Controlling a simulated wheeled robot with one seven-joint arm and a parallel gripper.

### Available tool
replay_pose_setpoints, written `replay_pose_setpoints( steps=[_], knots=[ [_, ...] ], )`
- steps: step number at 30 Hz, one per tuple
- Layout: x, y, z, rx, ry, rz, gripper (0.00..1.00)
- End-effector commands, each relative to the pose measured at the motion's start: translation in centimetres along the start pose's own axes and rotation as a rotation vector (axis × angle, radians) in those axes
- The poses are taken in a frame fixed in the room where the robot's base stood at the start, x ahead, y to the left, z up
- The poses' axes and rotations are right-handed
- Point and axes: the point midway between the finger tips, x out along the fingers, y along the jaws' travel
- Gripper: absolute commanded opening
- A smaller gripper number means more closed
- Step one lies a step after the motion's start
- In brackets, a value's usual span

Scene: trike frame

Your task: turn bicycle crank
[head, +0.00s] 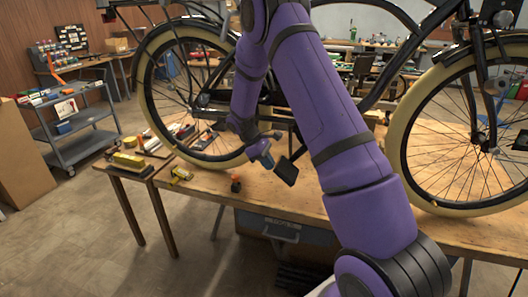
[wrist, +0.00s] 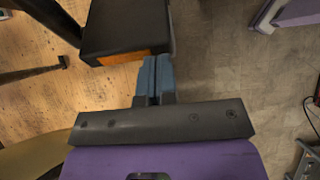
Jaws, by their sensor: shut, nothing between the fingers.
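The bicycle (head: 380,95) stands on the wooden workbench, its middle partly hidden behind my purple arm. A black pedal (head: 286,171) hangs low in front of the frame, tilted. In the wrist view the pedal (wrist: 125,30) is a dark block with an orange reflector. My gripper (head: 267,160) is shut and empty, its blue fingers pointing down just left of the pedal in the head view. In the wrist view the fingertips (wrist: 155,60) are right beside the pedal's end; I cannot tell whether they touch. The crank is mostly hidden in the head view.
The workbench (head: 300,207) carries a small orange-and-black item (head: 236,183) and a yellow tool (head: 181,174) near its front edge. The rear wheel (head: 150,95) is left of my arm, the front wheel (head: 400,130) right. A grey cart (head: 75,150) stands at left, with open floor before it.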

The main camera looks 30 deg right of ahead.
Motion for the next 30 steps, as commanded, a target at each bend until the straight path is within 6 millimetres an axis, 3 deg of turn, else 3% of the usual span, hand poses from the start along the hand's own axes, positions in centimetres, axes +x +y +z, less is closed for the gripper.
replay_pose_setpoints(
  steps=[6,15,30],
  knots=[
    [4.0,-0.1,0.0,-0.002,-0.211,-0.001,0.00],
    [8.1,-0.1,1.3,-0.002,-0.453,-0.001,0.00],
    [11.0,0.0,2.9,0.000,-0.634,-0.002,0.00]
  ],
)
